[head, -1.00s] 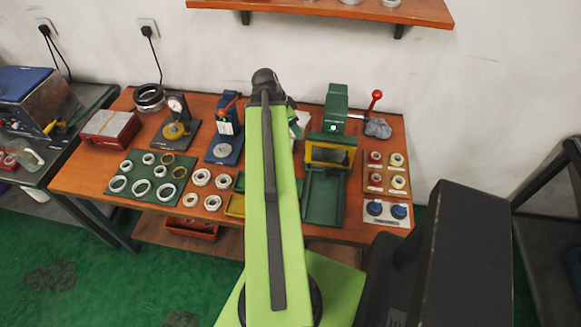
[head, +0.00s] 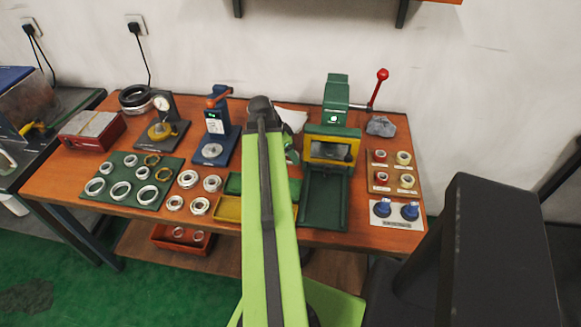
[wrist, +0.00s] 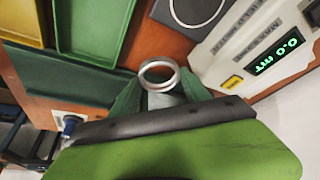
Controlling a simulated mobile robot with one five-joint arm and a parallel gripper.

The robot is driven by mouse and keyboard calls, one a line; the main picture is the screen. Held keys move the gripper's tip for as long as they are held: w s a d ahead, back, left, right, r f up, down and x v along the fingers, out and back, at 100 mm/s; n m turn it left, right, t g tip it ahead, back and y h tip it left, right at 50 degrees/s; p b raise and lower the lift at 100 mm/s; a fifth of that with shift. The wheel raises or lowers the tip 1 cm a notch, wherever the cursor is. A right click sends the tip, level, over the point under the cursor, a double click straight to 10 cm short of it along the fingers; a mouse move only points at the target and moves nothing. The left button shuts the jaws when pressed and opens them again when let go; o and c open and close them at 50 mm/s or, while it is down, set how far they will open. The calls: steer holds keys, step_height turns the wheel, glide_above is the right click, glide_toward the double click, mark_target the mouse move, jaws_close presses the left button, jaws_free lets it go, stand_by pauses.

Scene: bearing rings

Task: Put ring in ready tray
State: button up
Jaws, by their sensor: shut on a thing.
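My gripper (wrist: 160,92) is shut on a metal ring (wrist: 146,82) in the wrist view, with the ring held up between the fingertips. In the head view my arm hides most of the gripper and the ring. A small green tray (head: 234,184) and a yellow tray (head: 228,209) lie left of my arm. The green tray (wrist: 92,35) and yellow tray (wrist: 22,22) also show at the wrist view's upper left, apart from the ring. No readable label tells which is the ready tray.
A white device with a lit display (wrist: 277,57) is right of the ring. A green press (head: 335,125) with a dark green tray (head: 323,205) stands right of my arm. Loose rings, a mat of rings (head: 120,196) and gauges (head: 215,140) fill the left.

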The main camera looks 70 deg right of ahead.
mark_target(289, 169)
step_height(289, 169, down, 5)
steer(key=b, duration=0.4)
steer(key=shift+f+b, duration=0.15)
steer(key=shift+b, duration=0.15)
steer(key=shift+r+p, duration=0.3)
steer(key=shift+f, duration=0.25)
steer(key=o, duration=1.5)
steer(key=shift+r, duration=0.1)
steer(key=p+v, duration=1.1)
steer(key=v, duration=0.1)
steer(key=shift+d+r, duration=0.1)
steer(key=shift+r, duration=0.1)
